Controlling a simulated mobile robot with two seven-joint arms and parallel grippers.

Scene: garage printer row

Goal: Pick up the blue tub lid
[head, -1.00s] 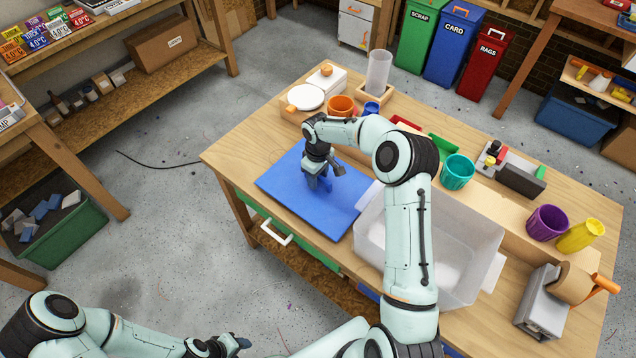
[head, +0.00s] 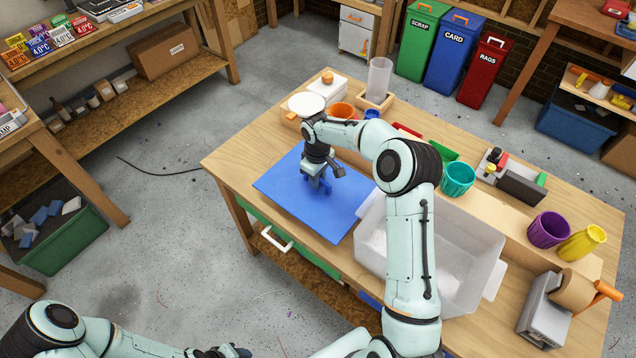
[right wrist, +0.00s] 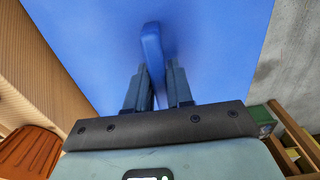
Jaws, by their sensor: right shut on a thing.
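The blue tub lid (head: 285,190) is a flat blue panel with a raised blue handle over the left part of the wooden workbench. My right gripper (head: 318,187) comes down on it from above and is shut on its handle. The right wrist view shows the handle (right wrist: 153,45) between the fingers (right wrist: 160,85), with the blue panel around it. I cannot tell whether the lid touches the bench. The clear plastic tub (head: 440,262) stands open right of the lid, partly hidden by my right arm. My left gripper (head: 238,352) is at the bottom edge, away from the bench.
Behind the lid stand a white round-topped thing (head: 306,104), an orange cup (head: 341,111) and a clear cylinder (head: 379,78). A teal cup (head: 458,179), a purple cup (head: 547,229) and a yellow cup (head: 582,242) line the right.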

